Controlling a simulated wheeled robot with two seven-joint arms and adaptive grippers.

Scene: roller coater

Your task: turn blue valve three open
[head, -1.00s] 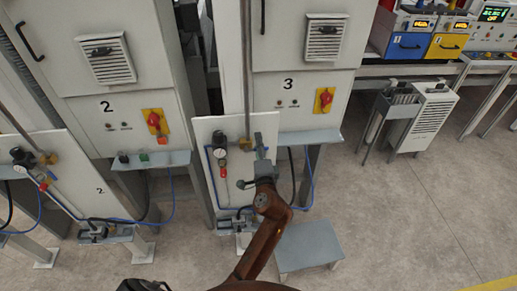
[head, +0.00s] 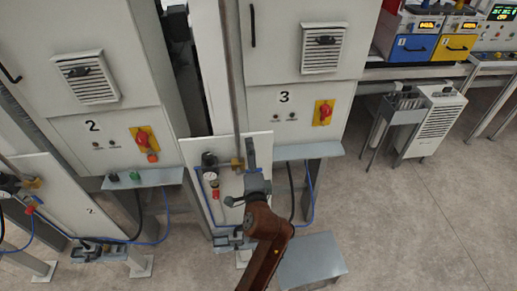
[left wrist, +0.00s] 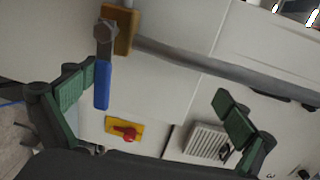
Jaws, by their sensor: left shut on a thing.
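The blue valve handle (left wrist: 102,85) hangs from a brass valve body (left wrist: 123,30) on the grey pipe in the left wrist view. In the head view the brass body (head: 238,163) is on the white panel below cabinet 3; the blue handle cannot be made out there. Whether the far pad touches anything is not clear. My right gripper is not in view.
Cabinet 3 (head: 265,130) has a red and yellow switch (head: 323,112) above a grey shelf (head: 308,150). A gauge (head: 209,159) sits left of the valve. A grey step (head: 312,260) stands on the floor below. Open floor (head: 430,220) lies to the right.

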